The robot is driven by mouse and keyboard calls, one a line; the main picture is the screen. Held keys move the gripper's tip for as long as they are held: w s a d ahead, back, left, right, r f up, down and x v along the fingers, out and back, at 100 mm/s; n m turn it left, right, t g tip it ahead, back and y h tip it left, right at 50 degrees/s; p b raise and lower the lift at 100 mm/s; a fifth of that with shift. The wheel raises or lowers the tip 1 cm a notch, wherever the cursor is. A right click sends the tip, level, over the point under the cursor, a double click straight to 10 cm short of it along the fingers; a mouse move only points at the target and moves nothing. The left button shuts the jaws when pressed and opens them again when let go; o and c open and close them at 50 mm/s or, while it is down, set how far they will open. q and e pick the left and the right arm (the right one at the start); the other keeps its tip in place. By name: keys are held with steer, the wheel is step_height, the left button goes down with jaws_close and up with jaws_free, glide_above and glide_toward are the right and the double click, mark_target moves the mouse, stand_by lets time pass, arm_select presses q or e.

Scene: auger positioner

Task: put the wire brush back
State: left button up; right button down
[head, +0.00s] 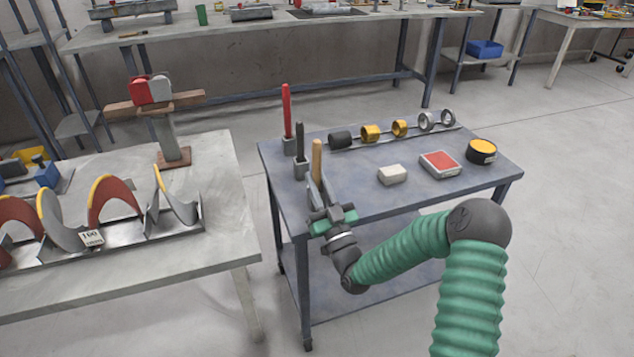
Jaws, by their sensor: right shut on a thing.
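A tool with an upright light wooden handle (317,160), which looks like the wire brush, stands at the cart's near left corner. My right gripper (318,186) is shut on its lower part, with the fingers pointing away from me. The brush's lower end is hidden by the gripper, so I cannot tell whether it sits in a holder. A red-handled tool (287,110) and a black-handled tool (300,140) stand upright in small grey holders just behind it. My left gripper is out of view.
The blue-grey cart (360,193) carries a row of rings (399,128), a pale block (391,175), a red-topped box (440,163) and a yellow-black tin (482,151). At left, a bench (226,200) holds auger flights (110,200) and a red-and-grey clamp (151,89).

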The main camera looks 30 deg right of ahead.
steer(key=c, duration=1.6)
jaws_free()
steer(key=shift+a+f, duration=0.1)
steer(key=shift+f, duration=0.65)
steer(key=shift+o, duration=1.3)
steer(key=shift+a, duration=0.1)
steer(key=shift+g, duration=0.4)
steer(key=shift+r, duration=0.2)
steer(key=shift+d+r+p, duration=0.2)
steer(key=shift+r+p, duration=0.4)
steer(key=shift+p, duration=0.1)
steer(key=p+v, duration=0.1)
steer(key=v, duration=1)
steer(key=shift+s+f, duration=0.2)
steer(key=shift+f, duration=0.3)
